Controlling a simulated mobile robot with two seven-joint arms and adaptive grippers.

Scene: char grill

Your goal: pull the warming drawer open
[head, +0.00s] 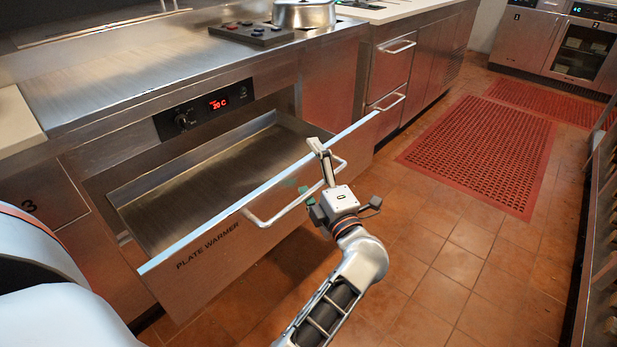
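The warming drawer (215,262), marked PLATE WARMER, is pulled well out of the steel counter. Its empty metal inside shows in the head view. A pale bar handle (265,219) runs along its front. My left gripper (320,158) is at the right end of the handle, its fingers reaching up across the bar to the drawer's top edge. The fingers overlap in this view, so I cannot tell whether they are shut on the bar. My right gripper is not in view.
A control panel (205,108) reading 20 C is above the drawer opening. A pot (304,14) and a dark knob block (251,33) are on the counter. Closed drawers (391,68) are to the right. Tiled floor and a red mat (480,150) lie clear at right; a dark rack edges the far right.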

